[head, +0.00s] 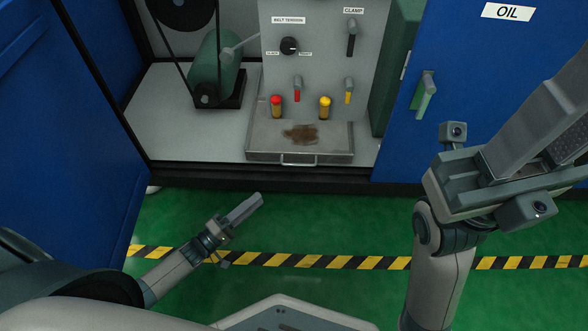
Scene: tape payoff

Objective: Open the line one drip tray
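The drip tray (330,145) is a flat grey metal tray with a brown stain (301,134), at the foot of the grey panel inside the open cabinet. A bar handle (299,162) is on its front edge. The tray looks pushed in, its front near the cabinet sill. My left gripper (250,204) is in front of and below the tray, left of the handle and apart from it. Its fingers look together, with nothing between them. My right gripper (560,105) is large and close at the right, its tips cut off by the frame edge.
Above the tray are a red-capped bottle (277,107), a yellow-capped bottle (325,107) and small valves (297,90). A green motor (217,67) stands left. Blue doors flank the opening; the right one (455,65) carries an OIL label and green handle. The green floor is clear around a striped line (330,261).

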